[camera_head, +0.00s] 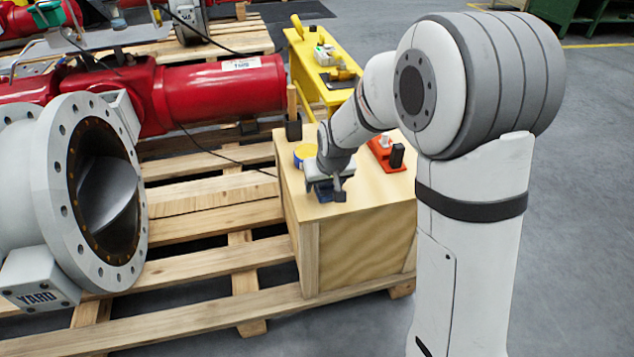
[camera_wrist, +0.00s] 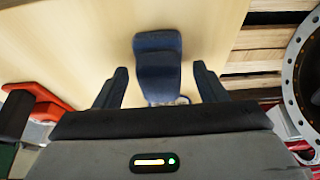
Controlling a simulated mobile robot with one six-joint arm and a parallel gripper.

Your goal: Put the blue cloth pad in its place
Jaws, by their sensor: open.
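The blue cloth pad (camera_wrist: 158,62) lies on the top of a wooden box, dark blue and folded-looking. In the head view the pad (camera_head: 325,191) shows partly under my gripper. My gripper (camera_wrist: 160,88) is open, with one finger on each side of the pad's near part and visible gaps between the fingers and the pad. In the head view my gripper (camera_head: 328,178) is low over the box top, its fingers partly hidden.
The wooden box (camera_head: 360,245) stands on a pallet. On its top are a yellow-lidded round container (camera_head: 305,154), a dark block with a wooden handle (camera_head: 293,128) and a red item with a black block (camera_head: 385,152). A large flanged valve (camera_head: 95,195) stands left.

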